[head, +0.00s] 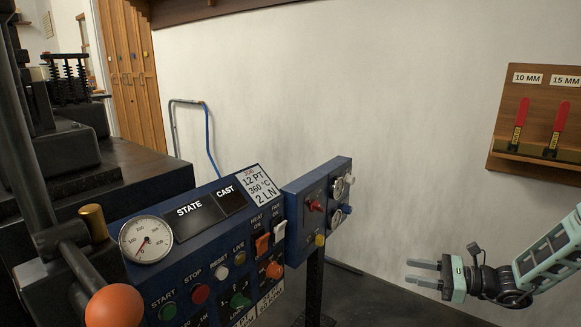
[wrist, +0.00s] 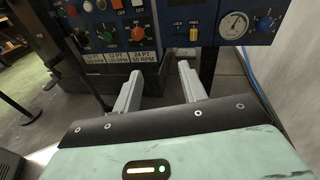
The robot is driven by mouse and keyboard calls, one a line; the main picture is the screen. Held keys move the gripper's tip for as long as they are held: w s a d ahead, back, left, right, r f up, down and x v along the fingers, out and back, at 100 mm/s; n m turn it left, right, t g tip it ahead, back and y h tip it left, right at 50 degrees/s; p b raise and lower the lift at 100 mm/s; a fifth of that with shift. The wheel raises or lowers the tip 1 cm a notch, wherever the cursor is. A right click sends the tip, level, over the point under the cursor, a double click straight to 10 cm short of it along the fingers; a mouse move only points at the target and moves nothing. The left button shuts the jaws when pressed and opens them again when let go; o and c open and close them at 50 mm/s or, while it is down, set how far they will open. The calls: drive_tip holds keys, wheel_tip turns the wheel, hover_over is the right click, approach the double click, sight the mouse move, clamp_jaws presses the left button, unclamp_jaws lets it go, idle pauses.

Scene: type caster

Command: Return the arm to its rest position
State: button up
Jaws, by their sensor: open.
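My gripper (head: 424,274) is at the lower right in the head view, pointing left toward the control panels, with open space between. Its two grey fingers are apart with nothing between them. In the wrist view the gripper (wrist: 160,85) also shows open and empty, its fingers pointing toward the panel fronts. My arm reaches in from the right edge of the head view, its forearm slanting down to the wrist.
The blue control panel (head: 190,245) has a gauge, buttons and switches. A smaller blue panel (head: 292,228) stands beside it on a dark post. An orange ball knob (head: 113,306) is at lower left. A wooden rack (head: 497,130) with red-handled tools hangs at right. Bare wall lies between.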

drive_tip(key=s+a+r+n+g+h+p, duration=0.3)
drive_tip(key=s+a+r+n+g+p, duration=0.4)
drive_tip(key=a+r, duration=0.25)
drive_tip(key=s+a+r+n+g+h+p, duration=0.35)
drive_tip(key=s+a+r+n, duration=0.35)
drive_tip(key=s+a+r, duration=0.3)
drive_tip(key=s+d+r+n+t+h+p, duration=0.1)
drive_tip(key=s+r+n+t+h+p, duration=0.2)
drive_tip(key=s+r+n+h+p, duration=0.5)
drive_tip(key=s+r+n+p, duration=0.5)
drive_tip(key=s+r+n, duration=0.2)
drive_tip(key=s+r, duration=0.3)
drive_tip(key=shift+d+r, duration=0.4)
drive_tip(key=shift+r, duration=0.55)
